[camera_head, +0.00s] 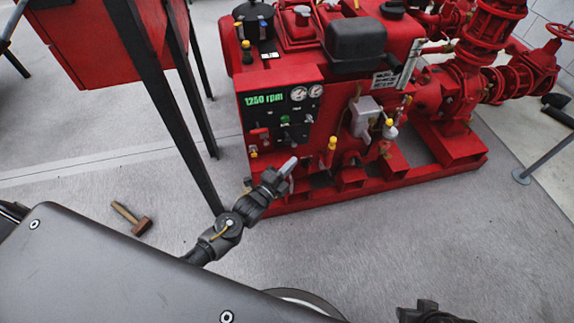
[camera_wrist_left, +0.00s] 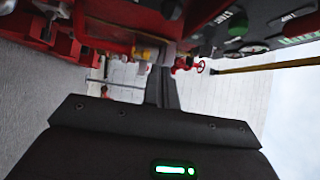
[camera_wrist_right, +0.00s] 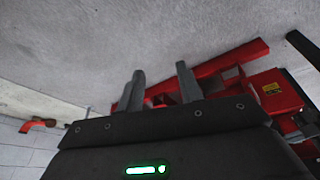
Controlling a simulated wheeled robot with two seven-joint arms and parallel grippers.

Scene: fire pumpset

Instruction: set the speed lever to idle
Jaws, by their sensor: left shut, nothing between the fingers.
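The red pump set carries a black control panel (camera_head: 284,113) whose green display (camera_head: 266,99) reads 1250 rpm. A yellow-tipped lever (camera_head: 332,143) stands low, right of the panel; I cannot tell whether it is the speed lever. My left gripper (camera_head: 290,164) is shut and empty, in front of and below the panel, apart from that lever to its right. In the left wrist view its fingers (camera_wrist_left: 162,86) are together. My right gripper (camera_wrist_right: 161,88) is open and empty in the right wrist view. In the head view only part of the right arm shows at the bottom edge.
A red cabinet (camera_head: 90,45) on dark legs stands to the left, near my left arm. A wooden-handled hammer (camera_head: 131,218) lies on the floor. The pump set's red base rail (camera_head: 400,180) runs along the front.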

